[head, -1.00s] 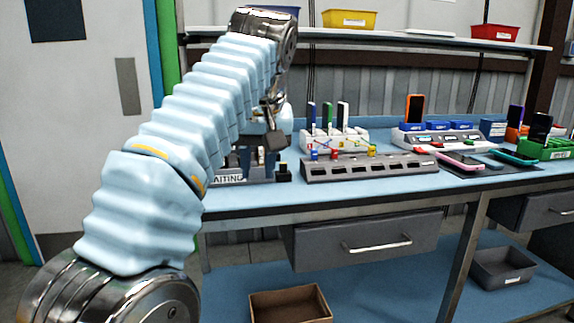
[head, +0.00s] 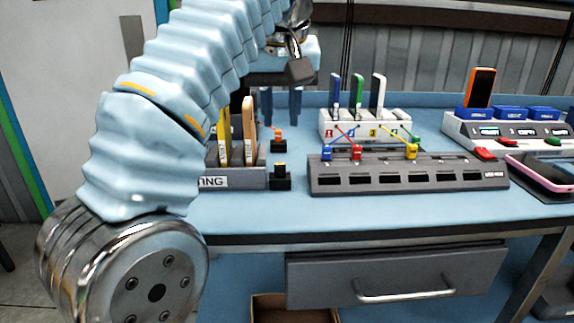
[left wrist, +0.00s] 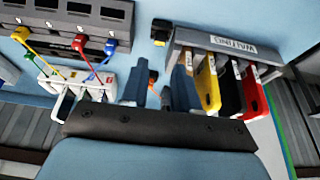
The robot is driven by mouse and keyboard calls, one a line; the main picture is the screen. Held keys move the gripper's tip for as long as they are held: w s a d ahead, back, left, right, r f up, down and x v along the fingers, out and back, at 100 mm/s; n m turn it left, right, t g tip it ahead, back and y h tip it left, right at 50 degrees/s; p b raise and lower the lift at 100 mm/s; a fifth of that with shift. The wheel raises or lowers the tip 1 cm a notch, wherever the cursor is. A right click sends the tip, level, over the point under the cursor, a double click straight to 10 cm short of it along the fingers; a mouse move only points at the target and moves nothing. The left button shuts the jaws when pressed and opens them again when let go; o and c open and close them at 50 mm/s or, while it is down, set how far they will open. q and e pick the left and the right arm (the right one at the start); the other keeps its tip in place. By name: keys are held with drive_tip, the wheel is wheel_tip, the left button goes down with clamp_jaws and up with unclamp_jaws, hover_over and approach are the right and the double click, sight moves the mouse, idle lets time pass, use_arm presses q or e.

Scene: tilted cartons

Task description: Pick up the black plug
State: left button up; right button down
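Two small black blocks stand on the blue table beside the grey rack labelled WAITING. The nearer block (head: 280,180) has a yellow mark on top. The farther block (head: 278,142) has an orange top. I cannot tell which one is the black plug. In the left wrist view the yellow-marked block (left wrist: 160,28) lies beyond the fingertips, beside the rack. An orange part shows between the fingers. My left gripper (head: 281,112) points down above the table behind the blocks. In the left wrist view it (left wrist: 158,85) is open, with nothing visibly gripped. My right gripper is not in view.
The WAITING rack (head: 240,178) holds several upright phones close to the left gripper. A grey slotted strip (head: 405,185) with coloured plugs and a white charging stand (head: 350,128) stand to the right. A phone (head: 480,88) stands farther right. The table's front strip is clear.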

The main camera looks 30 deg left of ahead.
use_arm(q)
drive_tip(key=b, duration=0.1)
hover_over(280, 165)
drive_tip(key=s+d, duration=0.2)
drive_tip(key=s, duration=0.1)
wheel_tip(280, 165, down, 6)
drive_tip(key=x, duration=0.6)
drive_tip(key=shift+w+a+r, duration=0.1)
drive_tip(key=shift+w+a, duration=0.15)
drive_tip(key=shift+c, duration=0.2)
clamp_jaws()
